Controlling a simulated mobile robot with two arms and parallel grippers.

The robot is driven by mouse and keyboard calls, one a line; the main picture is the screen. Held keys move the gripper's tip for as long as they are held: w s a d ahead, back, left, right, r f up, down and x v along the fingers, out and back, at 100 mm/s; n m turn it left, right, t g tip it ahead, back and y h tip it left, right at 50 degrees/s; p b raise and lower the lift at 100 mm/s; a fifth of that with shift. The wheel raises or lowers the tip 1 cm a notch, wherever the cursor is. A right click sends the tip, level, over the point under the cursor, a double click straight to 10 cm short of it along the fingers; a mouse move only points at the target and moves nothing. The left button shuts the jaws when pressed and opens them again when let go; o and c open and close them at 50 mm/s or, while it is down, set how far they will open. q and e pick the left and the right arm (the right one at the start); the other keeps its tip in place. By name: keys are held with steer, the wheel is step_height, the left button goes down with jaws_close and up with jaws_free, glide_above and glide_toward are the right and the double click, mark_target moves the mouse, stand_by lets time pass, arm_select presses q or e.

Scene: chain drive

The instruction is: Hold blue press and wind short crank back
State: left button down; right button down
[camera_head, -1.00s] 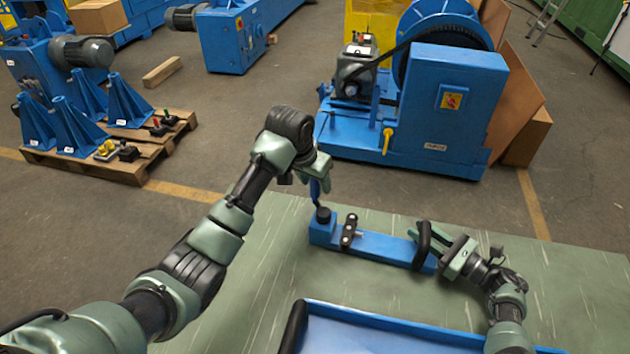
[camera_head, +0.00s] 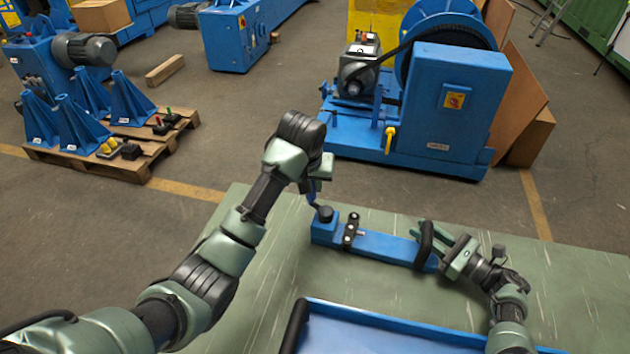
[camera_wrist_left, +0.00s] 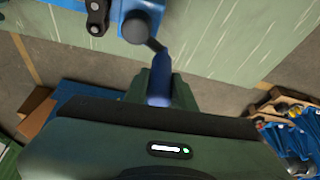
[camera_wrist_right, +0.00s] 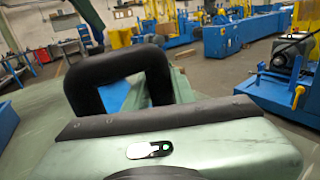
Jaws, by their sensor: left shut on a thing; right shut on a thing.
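The blue press (camera_head: 385,246) is a long blue bar lying on the green bench top. A black loop handle (camera_head: 425,243) stands at its right end, and a dark hub with a short crank (camera_head: 325,214) is at its left end. My left gripper (camera_head: 313,190) is shut on the crank's blue grip (camera_wrist_left: 159,82), which hangs out past the press's left end. My right gripper (camera_head: 432,244) is shut on the black handle, which also shows in the right wrist view (camera_wrist_right: 118,82). A black link with two round ends (camera_head: 350,231) sits on the press near the hub.
A blue tray (camera_head: 400,325) with a dark handle lies at the bench's front edge. The bench (camera_head: 560,275) is clear to the right. A large blue chain-drive machine (camera_head: 440,110) and a pallet (camera_head: 110,160) with blue brackets stand on the floor beyond.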

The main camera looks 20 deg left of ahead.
arm_select(q)
steer(key=shift+s, duration=0.1)
steer(key=c, duration=1.2)
jaws_free()
steer(key=shift+o, duration=0.2)
steer(key=v, duration=1.2)
